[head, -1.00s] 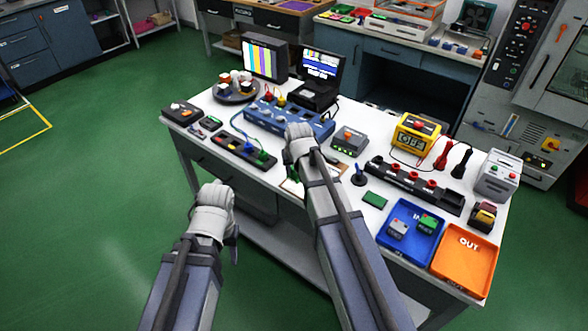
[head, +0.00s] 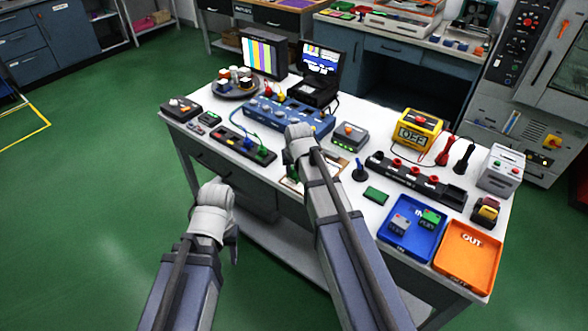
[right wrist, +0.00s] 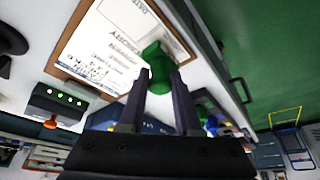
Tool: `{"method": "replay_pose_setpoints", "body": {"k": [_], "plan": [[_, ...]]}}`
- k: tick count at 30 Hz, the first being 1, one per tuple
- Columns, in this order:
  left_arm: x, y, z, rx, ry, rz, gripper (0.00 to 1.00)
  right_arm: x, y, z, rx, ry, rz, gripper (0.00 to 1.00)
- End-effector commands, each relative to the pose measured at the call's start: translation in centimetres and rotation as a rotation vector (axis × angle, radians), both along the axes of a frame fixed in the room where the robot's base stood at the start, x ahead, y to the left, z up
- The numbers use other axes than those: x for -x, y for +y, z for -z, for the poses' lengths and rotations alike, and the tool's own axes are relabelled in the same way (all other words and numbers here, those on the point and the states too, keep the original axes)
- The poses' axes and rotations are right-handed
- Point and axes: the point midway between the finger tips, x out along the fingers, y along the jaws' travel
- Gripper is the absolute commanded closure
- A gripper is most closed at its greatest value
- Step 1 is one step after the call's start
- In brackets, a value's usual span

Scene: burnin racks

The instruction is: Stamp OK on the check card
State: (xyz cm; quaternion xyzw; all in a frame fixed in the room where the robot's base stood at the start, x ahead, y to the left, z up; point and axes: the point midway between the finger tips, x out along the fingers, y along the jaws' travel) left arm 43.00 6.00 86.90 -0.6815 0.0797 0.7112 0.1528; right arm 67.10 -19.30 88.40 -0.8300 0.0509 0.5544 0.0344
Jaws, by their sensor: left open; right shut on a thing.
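My right gripper (right wrist: 158,88) is shut on a green stamp (right wrist: 158,64), which sticks out between its two dark fingers in the right wrist view. The white check card (right wrist: 110,42) lies on a brown board beside and behind the stamp in that view; I cannot tell whether they touch. Its printed text is too small to read surely. In the head view, my right gripper (head: 298,150) is over the table's front edge and hides much of the card. My left gripper (head: 233,238) is open and empty, low in front of the table.
A blue-black stamp (head: 360,172) stands right of the card. A green board (head: 376,195), a blue tray (head: 411,248) and an orange OUT tray (head: 468,257) lie further right. A blue test unit (head: 270,114) and a grey box (head: 347,136) stand behind.

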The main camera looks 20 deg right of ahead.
Motion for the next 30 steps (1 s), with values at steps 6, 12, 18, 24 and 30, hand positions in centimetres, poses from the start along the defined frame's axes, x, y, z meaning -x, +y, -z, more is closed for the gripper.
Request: {"method": "replay_pose_setpoints", "body": {"k": [6,12,18,24,30], "plan": [[-0.01,0.00,0.24,0.000,0.000,0.000,0.50,0.00,0.00,0.25,0.000,0.000,0.000,1.00],[0.00,0.00,0.48,0.000,0.000,0.000,0.50,0.00,0.00,0.48,0.000,0.000,0.000,1.00],[0.00,0.00,0.70,0.000,0.000,0.000,0.50,-0.01,0.00,0.70,0.000,0.000,0.000,1.00],[0.00,0.00,0.94,0.000,0.000,0.000,0.50,-0.01,0.00,0.93,0.000,0.000,0.000,1.00],[0.00,0.00,0.96,0.000,0.000,0.000,0.50,-0.01,0.00,0.96,0.000,0.000,0.000,1.00]]}}
